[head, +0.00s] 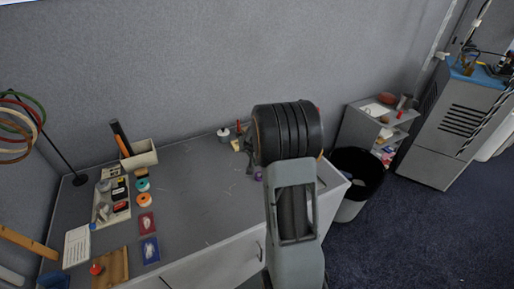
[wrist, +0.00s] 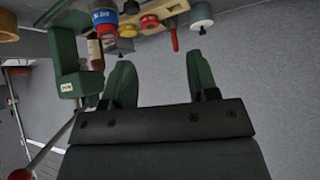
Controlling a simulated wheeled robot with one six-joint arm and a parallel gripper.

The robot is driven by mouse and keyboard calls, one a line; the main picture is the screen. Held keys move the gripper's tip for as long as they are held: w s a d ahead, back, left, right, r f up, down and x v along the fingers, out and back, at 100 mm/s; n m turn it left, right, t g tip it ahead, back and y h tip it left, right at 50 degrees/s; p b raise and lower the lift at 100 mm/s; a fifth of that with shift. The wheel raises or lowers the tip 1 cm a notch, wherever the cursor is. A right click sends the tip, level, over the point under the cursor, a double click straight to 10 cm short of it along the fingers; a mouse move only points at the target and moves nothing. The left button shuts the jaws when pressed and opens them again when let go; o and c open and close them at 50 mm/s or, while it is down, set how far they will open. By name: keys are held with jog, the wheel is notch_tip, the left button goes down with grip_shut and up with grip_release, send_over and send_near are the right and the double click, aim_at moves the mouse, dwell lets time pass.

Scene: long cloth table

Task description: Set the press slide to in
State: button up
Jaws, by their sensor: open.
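My gripper (wrist: 162,82) is open in the wrist view, its two green fingers apart with nothing between them. A green frame-like body (wrist: 66,55) with a small white label stands to the left of the left finger; it looks like the press, but I cannot be sure. A small brown-and-white cylinder (wrist: 95,52) is beside it. I cannot tell which part is the slide or how it is set. In the head view my arm covers most of that table end; a small grey piece (head: 250,148) shows at its left edge.
The wrist picture is inverted, with the grey table at the top.

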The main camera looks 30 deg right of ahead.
jog(key=shift+m+h, duration=0.4)
jog(key=shift+h, duration=0.1)
jog(key=d+x, duration=0.1)
jog(key=x, duration=0.5)
jog(key=s+d+x, duration=0.1)
jog(key=x, duration=0.4)
jog(key=s+d+p+x, duration=0.1)
jog(key=x, duration=0.5)
jog(key=shift+w+d+f, duration=0.1)
jog(key=shift+d+f, duration=0.2)
jog(key=shift+f, duration=0.1)
grip_shut()
